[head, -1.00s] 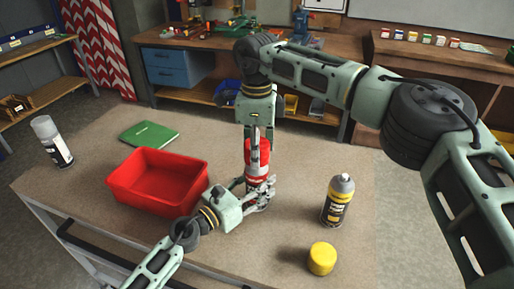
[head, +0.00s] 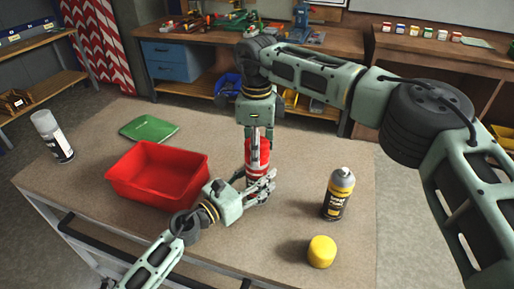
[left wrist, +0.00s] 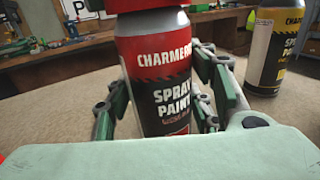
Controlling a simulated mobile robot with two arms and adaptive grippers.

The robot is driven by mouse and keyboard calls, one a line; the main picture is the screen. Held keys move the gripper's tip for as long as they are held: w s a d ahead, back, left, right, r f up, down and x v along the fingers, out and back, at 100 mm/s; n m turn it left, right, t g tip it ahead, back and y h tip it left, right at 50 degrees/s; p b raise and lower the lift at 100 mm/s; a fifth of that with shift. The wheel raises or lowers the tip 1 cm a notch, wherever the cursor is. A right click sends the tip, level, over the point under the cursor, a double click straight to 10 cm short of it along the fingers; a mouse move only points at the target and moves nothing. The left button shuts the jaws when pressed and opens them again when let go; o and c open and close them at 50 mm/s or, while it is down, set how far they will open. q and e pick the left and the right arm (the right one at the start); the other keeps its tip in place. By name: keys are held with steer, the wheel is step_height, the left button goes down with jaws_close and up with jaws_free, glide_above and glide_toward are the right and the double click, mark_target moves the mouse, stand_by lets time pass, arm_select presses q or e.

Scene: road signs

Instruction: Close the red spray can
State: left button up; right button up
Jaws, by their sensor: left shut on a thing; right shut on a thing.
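The red spray can (head: 256,176) stands upright between the fingers of my left gripper (head: 262,188), which is shut on its body from the side. In the left wrist view the red spray can (left wrist: 155,60) shows a red band, a dark label and a silver shoulder. A red cap (head: 258,148) sits right above the can, and its lower edge also shows in the left wrist view (left wrist: 148,5). My right gripper (head: 259,134) points down from above and is shut on the cap. Cap and can are in line; I cannot tell whether the cap is fully seated.
A yellow-labelled can (head: 339,194) and a yellow cap (head: 321,251) stand to the right on the table (head: 220,265). A red bin (head: 157,195), a green book (head: 149,130) and a white-topped can (head: 53,137) are on the left.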

steer(key=shift+f, duration=0.65)
steer(key=o, duration=0.8)
step_height(320, 180, up, 12)
stand_by(0.4)
arm_select(q)
steer(key=o, duration=1.7)
steer(key=shift+o, duration=0.2)
